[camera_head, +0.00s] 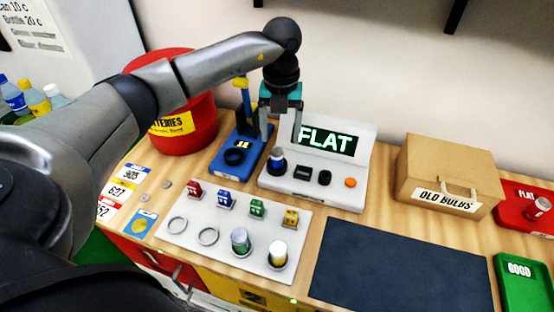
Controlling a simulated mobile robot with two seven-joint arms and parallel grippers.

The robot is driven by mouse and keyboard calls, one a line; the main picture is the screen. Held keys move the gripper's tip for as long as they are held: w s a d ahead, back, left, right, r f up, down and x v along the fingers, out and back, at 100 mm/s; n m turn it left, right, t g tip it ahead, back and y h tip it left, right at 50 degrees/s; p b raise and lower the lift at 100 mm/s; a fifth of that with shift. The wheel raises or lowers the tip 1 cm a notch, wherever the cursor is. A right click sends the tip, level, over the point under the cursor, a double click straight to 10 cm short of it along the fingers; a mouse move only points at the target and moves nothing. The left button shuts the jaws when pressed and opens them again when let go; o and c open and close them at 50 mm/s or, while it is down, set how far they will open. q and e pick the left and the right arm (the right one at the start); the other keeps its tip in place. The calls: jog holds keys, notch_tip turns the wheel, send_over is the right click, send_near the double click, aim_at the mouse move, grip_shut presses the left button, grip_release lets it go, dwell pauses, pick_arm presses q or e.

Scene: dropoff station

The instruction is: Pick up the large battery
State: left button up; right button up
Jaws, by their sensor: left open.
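A battery with a silver top (277,158) stands upright in the left socket of the white tester (330,192), whose screen reads FLAT. My left gripper (280,130) is open above this battery, its fingers pointing down and spread left and right of it. I cannot tell whether they touch it. A green-and-silver battery (241,242) and a yellow-and-silver battery (278,253) stand upright on the white holder plate (185,252). Another battery (540,208) is in the red FLAT tray (523,220). My right gripper is not in view.
A blue device (232,160) stands left of the tester, beside a red BATTERIES bin (193,115). A cardboard OLD BULBS box (448,172) is to the right. A dark mat (400,265) lies empty in front. A green GOOD tray (520,290) is at the right edge.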

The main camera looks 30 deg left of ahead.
aim_at(277, 152)
pick_arm(q)
jog(key=f, duration=0.2)
jog(key=s+f, duration=0.1)
jog(key=f, duration=0.2)
jog(key=shift+a+f, duration=0.2)
jog(key=shift+f, duration=0.45)
grip_shut()
